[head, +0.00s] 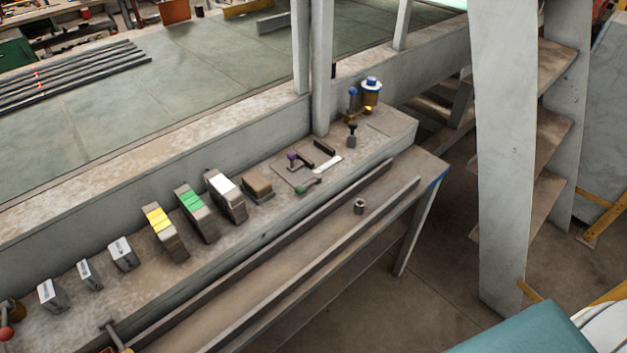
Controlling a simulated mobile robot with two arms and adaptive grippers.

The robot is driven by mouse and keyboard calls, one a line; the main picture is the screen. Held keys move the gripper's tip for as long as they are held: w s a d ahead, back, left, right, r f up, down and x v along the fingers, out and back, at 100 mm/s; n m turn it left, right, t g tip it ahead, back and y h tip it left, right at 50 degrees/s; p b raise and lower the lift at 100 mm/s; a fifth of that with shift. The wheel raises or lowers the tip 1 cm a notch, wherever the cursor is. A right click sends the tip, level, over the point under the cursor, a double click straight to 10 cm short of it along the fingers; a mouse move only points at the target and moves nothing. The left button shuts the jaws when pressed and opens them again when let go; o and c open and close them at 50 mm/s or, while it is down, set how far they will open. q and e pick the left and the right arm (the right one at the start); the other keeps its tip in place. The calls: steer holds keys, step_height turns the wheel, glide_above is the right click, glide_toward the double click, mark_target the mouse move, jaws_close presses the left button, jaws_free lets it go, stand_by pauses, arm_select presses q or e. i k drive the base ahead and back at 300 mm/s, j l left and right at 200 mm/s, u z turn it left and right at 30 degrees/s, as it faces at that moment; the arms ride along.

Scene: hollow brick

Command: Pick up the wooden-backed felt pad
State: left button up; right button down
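A small block with a brown, wood-like top and a greyish lower layer, which looks like the wooden-backed felt pad (258,186), lies on the worn grey ledge (225,235) in the head view. It is just right of a block with a white band and apart from it. Its underside is hidden. Neither of my grippers shows in this view.
Left of the pad stand blocks with white (224,184), green (195,202) and yellow (159,219) bands. Right of it is a flat plate with small handled tools (300,163). A lower railed shelf (300,270) runs in front, holding a small nut-like piece (360,206).

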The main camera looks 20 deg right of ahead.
mark_target(257, 187)
steer(key=z, duration=0.2)
steer(key=u, duration=1.5)
steer(key=z, duration=1.5)
steer(key=i+l+u, duration=0.1)
steer(key=l+u, duration=0.2)
steer(key=i+l+u, duration=0.1)
steer(key=l+u, duration=0.2)
